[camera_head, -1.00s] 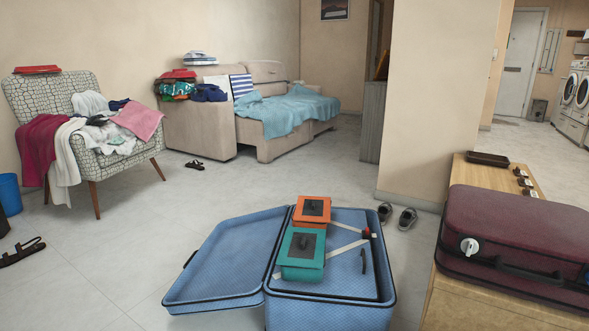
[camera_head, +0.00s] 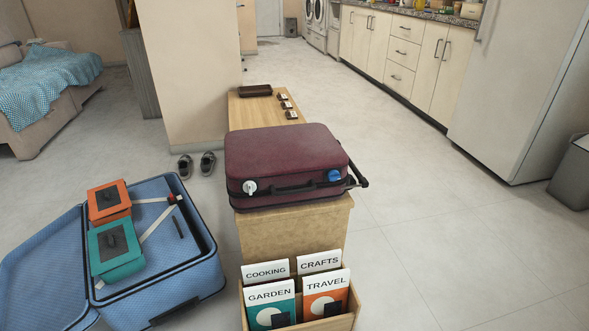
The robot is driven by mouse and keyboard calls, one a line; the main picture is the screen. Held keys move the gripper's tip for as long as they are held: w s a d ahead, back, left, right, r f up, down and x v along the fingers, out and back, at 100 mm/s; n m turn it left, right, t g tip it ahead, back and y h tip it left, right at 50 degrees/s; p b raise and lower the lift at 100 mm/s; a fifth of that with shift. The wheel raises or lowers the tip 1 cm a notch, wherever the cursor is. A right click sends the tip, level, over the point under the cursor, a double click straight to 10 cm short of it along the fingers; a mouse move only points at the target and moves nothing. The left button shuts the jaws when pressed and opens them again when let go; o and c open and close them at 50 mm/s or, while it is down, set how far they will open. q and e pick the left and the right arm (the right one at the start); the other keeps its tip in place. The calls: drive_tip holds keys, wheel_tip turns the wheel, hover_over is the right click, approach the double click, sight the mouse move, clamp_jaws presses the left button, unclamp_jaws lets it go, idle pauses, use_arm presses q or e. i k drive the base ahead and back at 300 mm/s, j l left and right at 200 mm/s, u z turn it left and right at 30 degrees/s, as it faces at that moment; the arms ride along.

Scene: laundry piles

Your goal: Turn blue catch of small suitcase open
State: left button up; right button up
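The small suitcase (camera_head: 287,160) is dark red and lies closed on a wooden bench, its handle side facing me. The blue catch (camera_head: 334,175) is a round knob on the right of its front side. A white catch (camera_head: 250,187) is on the left of the same side, with the dark handle (camera_head: 293,188) between them. Neither of my grippers shows in the head view.
The wooden bench (camera_head: 290,230) also bears a dark tray (camera_head: 255,91) and small dark items at its far end. A book box (camera_head: 354,309) stands before it. A large open blue suitcase (camera_head: 180,285) with an orange box (camera_head: 109,201) and a teal box (camera_head: 116,247) is at left.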

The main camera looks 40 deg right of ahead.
sight(334, 175)
drive_tip(key=z, duration=1.05)
